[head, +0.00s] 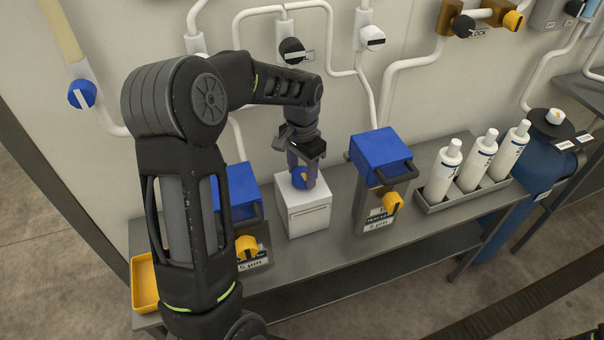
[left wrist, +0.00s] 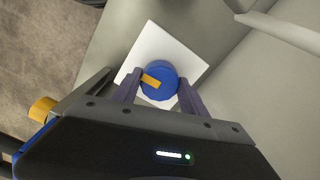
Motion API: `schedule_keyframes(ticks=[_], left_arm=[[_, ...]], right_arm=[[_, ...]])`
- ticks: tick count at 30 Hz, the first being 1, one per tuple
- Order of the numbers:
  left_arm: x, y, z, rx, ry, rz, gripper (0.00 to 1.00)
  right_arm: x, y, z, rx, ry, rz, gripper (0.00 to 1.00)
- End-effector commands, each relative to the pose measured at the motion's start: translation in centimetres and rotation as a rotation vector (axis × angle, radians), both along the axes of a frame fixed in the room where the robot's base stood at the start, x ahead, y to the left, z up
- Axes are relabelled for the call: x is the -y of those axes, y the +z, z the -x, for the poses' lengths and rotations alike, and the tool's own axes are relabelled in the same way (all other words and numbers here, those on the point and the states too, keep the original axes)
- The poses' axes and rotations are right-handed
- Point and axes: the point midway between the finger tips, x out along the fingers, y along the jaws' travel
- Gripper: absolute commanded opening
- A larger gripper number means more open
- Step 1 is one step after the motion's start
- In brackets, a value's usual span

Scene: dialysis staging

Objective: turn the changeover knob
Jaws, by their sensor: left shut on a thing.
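The changeover knob is a round blue knob (head: 299,180) with an orange pointer mark, on top of a white box (head: 308,215) on the grey bench. My right gripper is in neither view.
Blue-topped filter units with yellow valves stand left (head: 238,195) and right (head: 381,155) of the white box. A tray (head: 432,208) with white bottles (head: 477,160) is further right. Pipes and valves line the wall behind. A yellow bin (head: 145,283) sits at the bench's left end.

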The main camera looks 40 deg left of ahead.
Motion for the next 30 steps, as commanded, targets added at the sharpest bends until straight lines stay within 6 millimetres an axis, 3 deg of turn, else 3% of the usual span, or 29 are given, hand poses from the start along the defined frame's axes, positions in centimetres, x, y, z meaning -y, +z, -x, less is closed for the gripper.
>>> schedule_keyframes(ticks=[18, 30], left_arm=[[0.04, 0.07, -0.09, 0.003, 0.557, 0.000, 0.10], [0.01, 0.10, -0.09, 0.003, 0.725, -0.001, 0.10]], right_arm=[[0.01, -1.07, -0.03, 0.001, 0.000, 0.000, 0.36], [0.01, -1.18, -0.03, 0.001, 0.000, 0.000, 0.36]])
